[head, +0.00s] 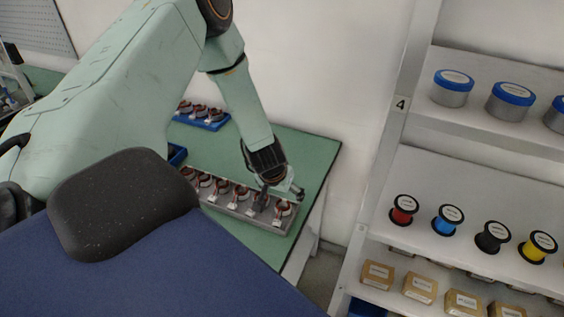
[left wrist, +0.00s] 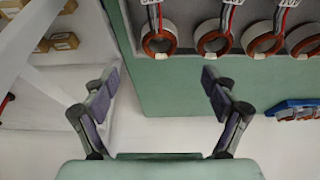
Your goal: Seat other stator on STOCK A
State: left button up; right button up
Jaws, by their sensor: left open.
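A grey tray (head: 245,219) on the green bench holds a row of stators with copper-red windings and white tags, one of them at its right end (head: 282,209). In the left wrist view several stators show along the top, with the leftmost (left wrist: 160,41) nearest the fingers. My left gripper (head: 280,190) is over the right end of the grey tray. Its fingers (left wrist: 157,82) are spread wide with nothing between them. A blue tray (head: 213,126) with several stators lies farther back; it also shows in the left wrist view (left wrist: 272,109). I cannot read which is STOCK A.
The edge of another blue container (head: 177,154) shows behind my arm. The green bench (head: 318,152) is bare right of the trays and ends near a white wall. A white shelf (head: 395,160) at the right holds wire spools, blue-lidded tins and boxes.

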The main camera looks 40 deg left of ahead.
pick_arm(q)
jog(key=v, duration=1.2)
dwell(1.0)
